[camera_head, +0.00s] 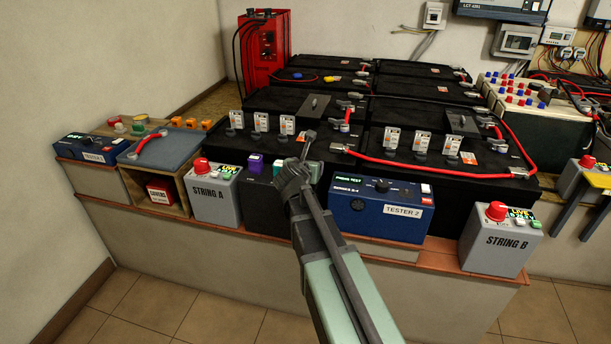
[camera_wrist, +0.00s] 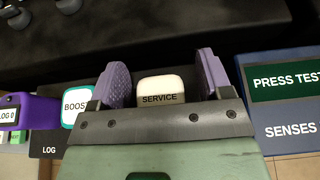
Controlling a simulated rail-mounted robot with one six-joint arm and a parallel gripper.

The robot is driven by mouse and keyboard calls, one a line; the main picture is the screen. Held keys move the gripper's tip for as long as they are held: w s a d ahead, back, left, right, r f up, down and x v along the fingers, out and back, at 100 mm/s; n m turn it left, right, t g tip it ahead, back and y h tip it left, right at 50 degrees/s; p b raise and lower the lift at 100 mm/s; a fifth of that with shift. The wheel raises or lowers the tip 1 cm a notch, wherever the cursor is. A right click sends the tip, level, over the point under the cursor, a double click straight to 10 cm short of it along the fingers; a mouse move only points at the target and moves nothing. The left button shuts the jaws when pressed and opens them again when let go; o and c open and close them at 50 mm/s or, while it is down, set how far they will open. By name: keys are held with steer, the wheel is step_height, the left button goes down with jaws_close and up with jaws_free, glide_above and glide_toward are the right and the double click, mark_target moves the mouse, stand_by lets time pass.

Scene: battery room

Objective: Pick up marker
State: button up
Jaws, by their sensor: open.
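I cannot tell for sure which thing is the marker. In the wrist view a small white block labelled SERVICE (camera_wrist: 160,86) lies between the two purple fingers of my gripper (camera_wrist: 160,68), with a gap on each side. My gripper is open and holds nothing. A teal-edged white block labelled BOOST (camera_wrist: 76,105) and a purple block labelled LOG (camera_wrist: 14,112) are to the left. In the head view my gripper (camera_head: 303,160) is over the front row, between the purple block (camera_head: 255,163) and TESTER 2; it hides part of what is behind it.
The blue TESTER 2 box (camera_head: 378,212) is close on the right, also in the wrist view (camera_wrist: 285,105). The grey STRING A box (camera_head: 214,197) stands left, STRING B (camera_head: 498,243) far right. Large black batteries (camera_head: 440,180) with red cables stand behind.

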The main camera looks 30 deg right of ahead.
steer(key=c, duration=1)
steer(key=shift+r, duration=0.1)
